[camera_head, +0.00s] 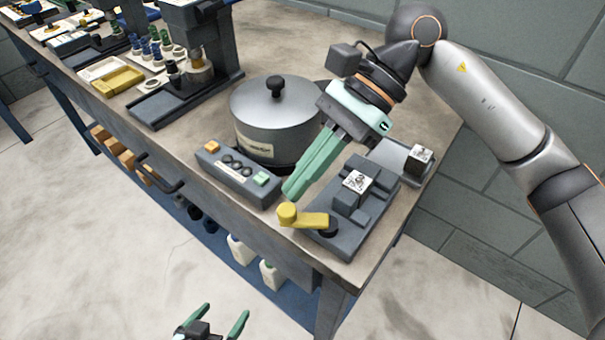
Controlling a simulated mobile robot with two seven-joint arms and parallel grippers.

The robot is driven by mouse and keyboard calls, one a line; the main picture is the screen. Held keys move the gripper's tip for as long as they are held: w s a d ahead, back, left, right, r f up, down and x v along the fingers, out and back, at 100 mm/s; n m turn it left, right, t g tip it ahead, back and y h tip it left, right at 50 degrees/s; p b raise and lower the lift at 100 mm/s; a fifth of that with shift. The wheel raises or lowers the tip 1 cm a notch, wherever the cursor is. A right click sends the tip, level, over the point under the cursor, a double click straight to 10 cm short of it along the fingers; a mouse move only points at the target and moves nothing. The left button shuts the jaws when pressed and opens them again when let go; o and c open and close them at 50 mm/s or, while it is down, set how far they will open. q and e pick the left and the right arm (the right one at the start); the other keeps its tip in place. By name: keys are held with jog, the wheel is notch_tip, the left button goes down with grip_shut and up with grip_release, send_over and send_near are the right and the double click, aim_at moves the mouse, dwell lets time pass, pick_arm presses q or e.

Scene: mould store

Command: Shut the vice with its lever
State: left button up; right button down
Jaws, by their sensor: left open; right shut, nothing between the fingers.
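The grey vice (376,205) sits at the bench's right-hand end. A block with a patterned light top (358,182) stands between its jaws; I cannot tell whether the jaws touch it. The vice's yellow lever (310,219) points left from a dark pivot, with a round knob at its free end overhanging the front edge. My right gripper (292,190) is shut and empty, fingertips just above and behind the knob; whether they touch it I cannot tell. My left gripper (212,322) is open and empty, low in front of the bench.
A control box (238,177) with buttons lies left of the lever, before a lidded metal pot (277,115). A second patterned block (419,160) sits on a grey tray (391,155) behind the vice. A press (193,60) and trays fill the far left. The floor in front is clear.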

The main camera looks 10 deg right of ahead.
jog(key=shift+d+r, duration=0.1)
jog(key=p+v, duration=0.1)
jog(key=v, duration=1.1)
